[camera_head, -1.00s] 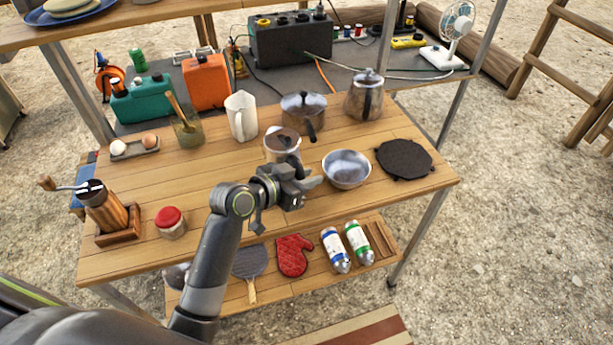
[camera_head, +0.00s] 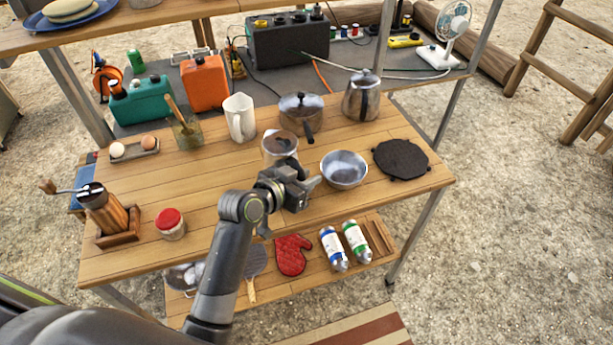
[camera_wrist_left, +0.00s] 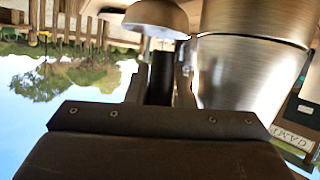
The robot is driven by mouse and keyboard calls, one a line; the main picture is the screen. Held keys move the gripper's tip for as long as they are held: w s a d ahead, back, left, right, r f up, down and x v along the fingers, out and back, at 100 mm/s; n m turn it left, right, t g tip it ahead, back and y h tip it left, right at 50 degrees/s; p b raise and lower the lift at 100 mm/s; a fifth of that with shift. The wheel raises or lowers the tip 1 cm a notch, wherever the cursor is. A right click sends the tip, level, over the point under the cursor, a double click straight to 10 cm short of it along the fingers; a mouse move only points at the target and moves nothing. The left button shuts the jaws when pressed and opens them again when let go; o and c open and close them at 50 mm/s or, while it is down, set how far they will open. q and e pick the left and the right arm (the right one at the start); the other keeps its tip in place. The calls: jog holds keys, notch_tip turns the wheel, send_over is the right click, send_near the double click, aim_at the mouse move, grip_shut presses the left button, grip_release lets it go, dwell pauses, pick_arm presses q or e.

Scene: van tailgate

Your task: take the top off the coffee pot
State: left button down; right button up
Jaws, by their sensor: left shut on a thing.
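The coffee pot (camera_head: 278,148) is a steel pot with a dark round top, upright on the wooden table, left of the steel bowl. My left gripper (camera_head: 299,176) is at its near side, where the black handle is. In the left wrist view, which is upside down, the pot's shiny flared body (camera_wrist_left: 250,70) fills the upper right. A dark upright piece, apparently the handle (camera_wrist_left: 162,75), is between the fingers, which are shut on it. The gripper hides part of the pot's near side in the head view. My right gripper is not in view.
The steel bowl (camera_head: 344,169) stands close on the right, with a black trivet (camera_head: 401,159) beyond. Behind are a lidded saucepan (camera_head: 301,117), a steel kettle (camera_head: 361,99) and a white pitcher (camera_head: 239,118). The table left of the pot is mostly clear, with a red-lidded jar (camera_head: 170,224) nearer.

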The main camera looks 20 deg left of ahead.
pick_arm(q)
jog(key=shift+w+a+r+n+t+y+p, duration=0.1)
jog(key=shift+n+t+y+p, duration=0.2)
jog(key=shift+n+y+p, duration=0.5)
jog(key=shift+r+p, duration=0.1)
jog(key=shift+p, duration=0.2)
notch_tip(320, 180, up, 6)
jog(key=p, duration=0.6)
dwell(0.8)
